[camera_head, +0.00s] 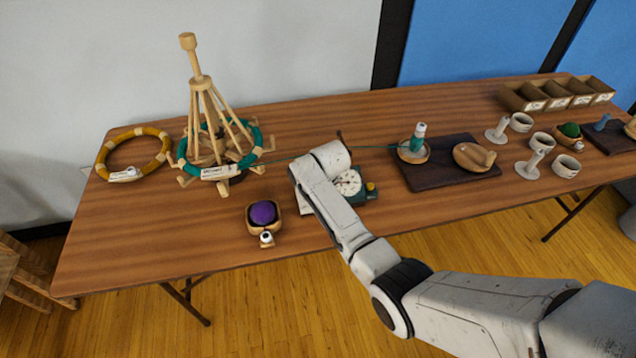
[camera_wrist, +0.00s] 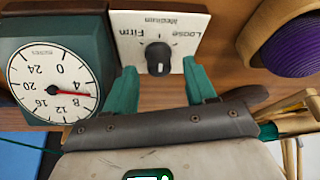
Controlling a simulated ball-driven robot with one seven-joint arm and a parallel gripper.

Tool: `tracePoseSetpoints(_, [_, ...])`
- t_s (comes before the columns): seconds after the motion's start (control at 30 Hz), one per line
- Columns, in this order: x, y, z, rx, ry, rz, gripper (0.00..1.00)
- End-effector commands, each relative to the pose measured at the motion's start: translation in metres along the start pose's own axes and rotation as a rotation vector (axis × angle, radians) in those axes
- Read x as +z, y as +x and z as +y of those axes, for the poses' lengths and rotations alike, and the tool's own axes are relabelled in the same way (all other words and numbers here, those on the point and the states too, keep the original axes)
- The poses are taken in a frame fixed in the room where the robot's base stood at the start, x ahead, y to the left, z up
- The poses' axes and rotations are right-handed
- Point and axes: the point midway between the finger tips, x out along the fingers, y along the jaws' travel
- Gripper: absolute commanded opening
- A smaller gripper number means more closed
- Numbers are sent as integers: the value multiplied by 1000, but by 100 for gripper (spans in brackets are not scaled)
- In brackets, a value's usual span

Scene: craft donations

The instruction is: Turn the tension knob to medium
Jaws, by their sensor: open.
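The dark tension knob (camera_wrist: 158,57) sits on a white panel (camera_wrist: 200,22) lettered Firm, Medium and Loose, which appears upside down in the wrist view. A pale mark on the knob shows on its side away from the word Medium. My gripper (camera_wrist: 159,68) is open, with one teal finger to each side of the knob and apparent gaps between. I cannot tell whether the fingertips are level with the knob. In the head view my arm hides the knob and gripper; only an edge of the panel (camera_head: 304,205) shows.
A teal-cased dial gauge (camera_wrist: 50,80) stands beside the panel. A purple yarn ball (camera_head: 262,212) sits in a wooden bowl nearby. A wooden yarn swift (camera_head: 205,110) holds teal yarn, with a strand running right to a cone (camera_head: 417,138). The table's front left is clear.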

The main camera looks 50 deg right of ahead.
Motion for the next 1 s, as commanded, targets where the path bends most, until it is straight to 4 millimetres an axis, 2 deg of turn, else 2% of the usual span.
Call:
tracePoseSetpoints(0.4, [0,-66,0,0,0,2,56])
tracePoseSetpoints(0.6, [0,-90,0,0,-1,1,56])
tracePoseSetpoints(0.77, [0,-98,0,0,-1,-1,56])
tracePoseSetpoints(1.0, [1,-100,0,0,-1,-1,56])
